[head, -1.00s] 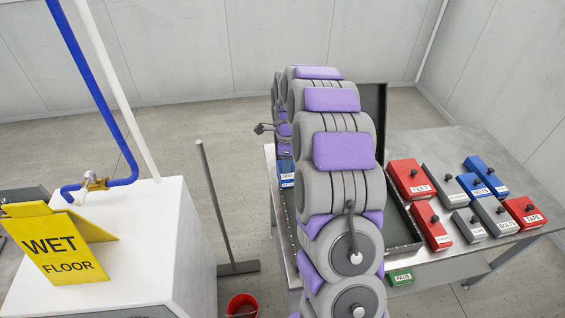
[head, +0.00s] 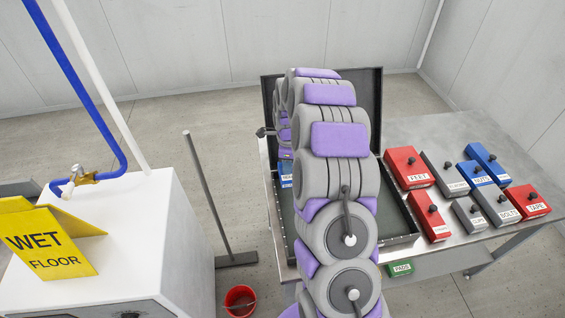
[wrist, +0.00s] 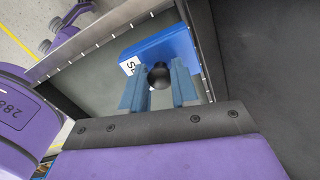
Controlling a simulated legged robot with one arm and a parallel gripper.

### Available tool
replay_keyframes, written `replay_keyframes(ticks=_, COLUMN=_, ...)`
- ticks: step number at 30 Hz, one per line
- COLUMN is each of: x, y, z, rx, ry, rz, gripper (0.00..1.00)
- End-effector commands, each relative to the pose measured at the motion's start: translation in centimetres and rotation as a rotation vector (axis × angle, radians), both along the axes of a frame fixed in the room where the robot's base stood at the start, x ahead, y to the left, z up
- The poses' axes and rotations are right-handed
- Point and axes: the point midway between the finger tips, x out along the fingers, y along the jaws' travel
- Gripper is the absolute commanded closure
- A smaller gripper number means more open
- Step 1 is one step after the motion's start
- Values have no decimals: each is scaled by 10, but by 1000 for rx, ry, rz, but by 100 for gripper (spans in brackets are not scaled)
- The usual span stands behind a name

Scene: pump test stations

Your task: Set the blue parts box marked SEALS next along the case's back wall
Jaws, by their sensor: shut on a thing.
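In the wrist view my gripper (wrist: 159,80) is shut on the black knob of a blue parts box (wrist: 168,48). Only the start of its white label shows, an S and part of a letter. The box is over the grey-green floor of the case (wrist: 110,30), near a corner of its walls; I cannot tell whether it touches the floor. In the head view the black case (head: 401,240) stands open on the metal table, its lid (head: 372,110) raised at the back. My arm hides most of the inside and my gripper. Some blue with white labels (head: 286,172) shows left of my arm.
Red, grey and blue labelled boxes, such as the red one (head: 408,167), stand on the table (head: 430,128) right of the case. A green PADS box (head: 400,269) is at the table's front.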

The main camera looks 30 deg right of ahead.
Motion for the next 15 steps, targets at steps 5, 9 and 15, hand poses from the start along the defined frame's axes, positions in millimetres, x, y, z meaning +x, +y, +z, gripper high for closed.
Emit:
replay_keyframes(ticks=5, x=1, y=10, z=1, rx=-11, ry=-1, rz=3, gripper=100)
replay_keyframes(ticks=9, x=0, y=14, z=1, rx=-16, ry=0, rz=3, gripper=100)
replay_keyframes(ticks=15, x=0, y=5, z=0, rx=-8, ry=1, rz=2, gripper=100)
